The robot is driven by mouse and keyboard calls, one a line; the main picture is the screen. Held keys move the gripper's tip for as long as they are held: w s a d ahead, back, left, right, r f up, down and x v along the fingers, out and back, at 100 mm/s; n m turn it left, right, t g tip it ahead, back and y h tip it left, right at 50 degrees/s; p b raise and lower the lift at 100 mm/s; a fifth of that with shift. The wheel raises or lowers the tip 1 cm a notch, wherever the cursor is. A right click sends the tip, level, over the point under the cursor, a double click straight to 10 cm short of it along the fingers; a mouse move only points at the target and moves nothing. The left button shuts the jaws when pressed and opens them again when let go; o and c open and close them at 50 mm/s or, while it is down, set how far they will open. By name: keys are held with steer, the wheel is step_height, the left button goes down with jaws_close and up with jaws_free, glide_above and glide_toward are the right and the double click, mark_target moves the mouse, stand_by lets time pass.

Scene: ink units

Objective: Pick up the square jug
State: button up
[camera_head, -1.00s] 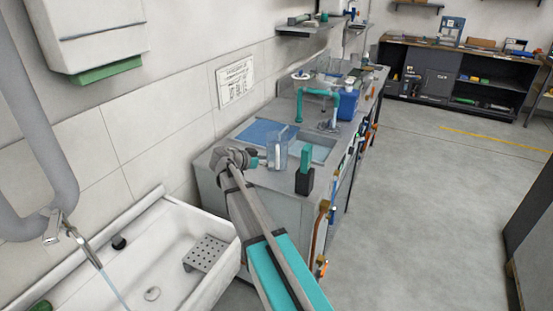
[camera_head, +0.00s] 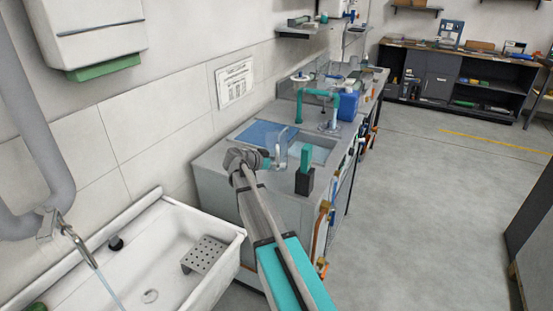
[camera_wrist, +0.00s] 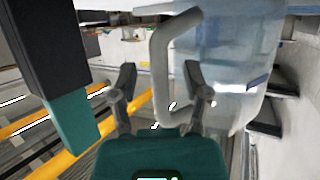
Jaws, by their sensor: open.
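The square jug is clear with a pale handle. In the head view the jug (camera_head: 281,150) stands on the grey counter beside the blue basin. In the wrist view the jug (camera_wrist: 228,60) fills the upper right, and its handle shows between my two fingers. My gripper (camera_wrist: 160,72) is open, with one finger on each side of the handle in the picture. I cannot tell whether the fingers touch it or how deep it sits between them. In the head view my gripper (camera_head: 268,160) is just left of the jug.
A black block with a teal top (camera_head: 305,172) stands close right of the jug, and it is large at the left of the wrist view (camera_wrist: 62,75). A teal pipe frame (camera_head: 318,95) and a blue canister (camera_head: 348,105) stand behind. A white sink (camera_head: 140,255) is at the lower left.

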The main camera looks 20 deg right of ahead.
steer(key=shift+c, duration=0.3)
jaws_close()
stand_by(0.4)
